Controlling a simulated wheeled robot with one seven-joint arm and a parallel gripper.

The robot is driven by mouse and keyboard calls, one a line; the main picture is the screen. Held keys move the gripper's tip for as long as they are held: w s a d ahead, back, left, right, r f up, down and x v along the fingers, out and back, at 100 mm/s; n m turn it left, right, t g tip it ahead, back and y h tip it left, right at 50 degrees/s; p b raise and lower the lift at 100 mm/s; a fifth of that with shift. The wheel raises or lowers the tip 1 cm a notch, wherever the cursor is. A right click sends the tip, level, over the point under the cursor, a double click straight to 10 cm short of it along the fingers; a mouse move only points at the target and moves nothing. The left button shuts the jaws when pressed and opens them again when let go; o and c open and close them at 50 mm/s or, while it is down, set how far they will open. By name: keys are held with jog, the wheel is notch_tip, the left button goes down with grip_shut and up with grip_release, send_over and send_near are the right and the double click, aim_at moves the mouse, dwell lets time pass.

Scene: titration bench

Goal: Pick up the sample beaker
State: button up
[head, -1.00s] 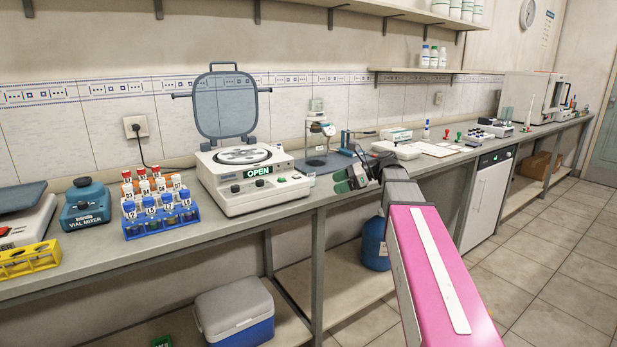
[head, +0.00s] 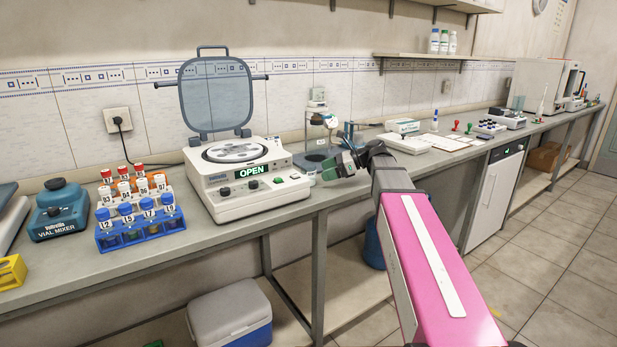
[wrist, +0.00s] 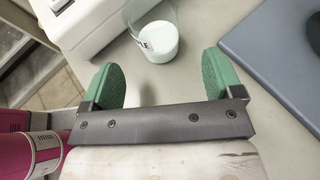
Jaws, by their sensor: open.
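The sample beaker (wrist: 163,46) is clear glass with white liquid and a partly visible label ending in "LE". It stands on the bench, and its top is cut off by the upper edge of the wrist view. In the head view it is a small pale shape (head: 311,174) beside the centrifuge's right side. My gripper (wrist: 162,64) is open and empty, its green fingers spread wide. The beaker lies ahead, roughly centred between the fingertips, with no visible contact. In the head view my gripper (head: 336,168) is just right of the beaker.
The open-lidded centrifuge (head: 247,182) stands close left of the beaker. A stand on a blue-grey base (head: 322,158) is behind; its flat plate (wrist: 280,50) shows right in the wrist view. Vial racks (head: 140,232) and a vial mixer (head: 59,209) stand farther left.

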aim_at(311, 176)
jog(key=x, duration=0.6)
jog(key=shift+s+a+f, duration=0.1)
jog(key=shift+a+f, duration=0.05)
jog(key=shift+f, duration=0.1)
jog(key=c, duration=1.1)
